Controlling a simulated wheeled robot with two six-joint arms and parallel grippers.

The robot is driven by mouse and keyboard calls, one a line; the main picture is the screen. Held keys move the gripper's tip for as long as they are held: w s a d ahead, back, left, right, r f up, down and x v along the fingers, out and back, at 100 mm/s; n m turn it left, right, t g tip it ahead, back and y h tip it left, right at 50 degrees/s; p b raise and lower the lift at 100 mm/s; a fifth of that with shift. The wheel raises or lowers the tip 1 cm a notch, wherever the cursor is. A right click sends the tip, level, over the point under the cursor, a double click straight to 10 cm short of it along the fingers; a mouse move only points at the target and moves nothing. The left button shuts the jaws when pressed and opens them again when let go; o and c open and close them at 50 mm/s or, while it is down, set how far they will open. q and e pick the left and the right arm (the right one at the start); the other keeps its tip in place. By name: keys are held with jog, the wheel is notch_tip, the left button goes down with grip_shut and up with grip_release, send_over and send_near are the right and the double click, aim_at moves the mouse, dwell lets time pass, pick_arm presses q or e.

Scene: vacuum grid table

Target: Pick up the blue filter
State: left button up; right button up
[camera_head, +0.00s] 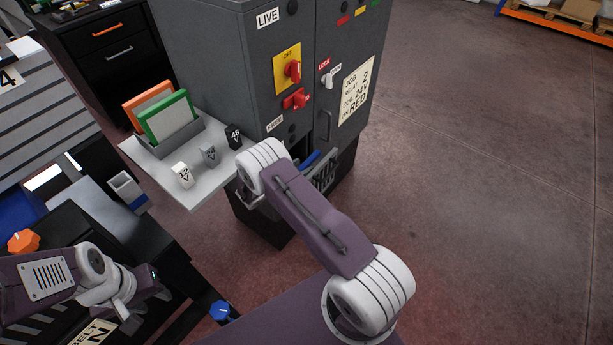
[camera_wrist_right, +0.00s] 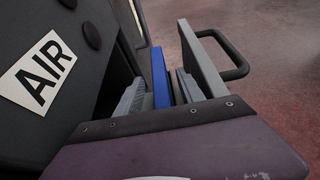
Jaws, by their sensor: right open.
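The blue filter (camera_wrist_right: 161,78) stands on edge in an open slot or drawer of the grey cabinet in the right wrist view. In the head view a small blue strip of it (camera_head: 309,160) shows low on the cabinet, beside my right arm. My right gripper (camera_wrist_right: 159,92) is open, with one grey finger on each side of the filter; I cannot tell whether they touch it. In the head view my right arm mostly hides this gripper. My left arm's end (camera_head: 149,287) is at the lower left; its jaws are not clear.
A grey front panel with a dark handle (camera_wrist_right: 238,58) stands close right of the filter. The cabinet wall with an AIR label (camera_wrist_right: 40,68) is close on the left. A white shelf (camera_head: 200,190) holds small blocks and framed panels (camera_head: 168,118).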

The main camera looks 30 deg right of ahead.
jog(key=shift+w+d, duration=0.1)
jog(key=shift+d, duration=0.05)
grip_shut()
dwell(1.3)
